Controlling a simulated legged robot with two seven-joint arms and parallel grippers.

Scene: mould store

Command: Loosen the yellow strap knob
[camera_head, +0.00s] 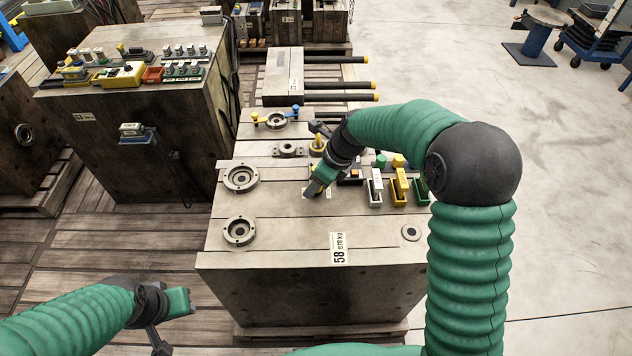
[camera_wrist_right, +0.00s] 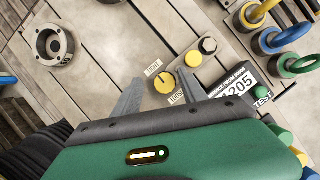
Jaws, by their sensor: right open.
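The round yellow knob (camera_wrist_right: 165,83) lies flat on the grey block, with one small white label above it and one below it; their print is too small to read surely. My right gripper (camera_wrist_right: 163,80) is open, with a finger on each side of the knob in the picture. I cannot tell whether either finger touches it. In the head view my right gripper (camera_head: 312,190) points down at the block's top (camera_head: 285,205) and hides most of the knob area. My left gripper (camera_head: 174,320) hangs at the lower left, away from the block; its jaw is unclear.
Ring fittings (camera_head: 240,178) are on the block's left side. Open floor (camera_head: 570,200) lies at the right.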

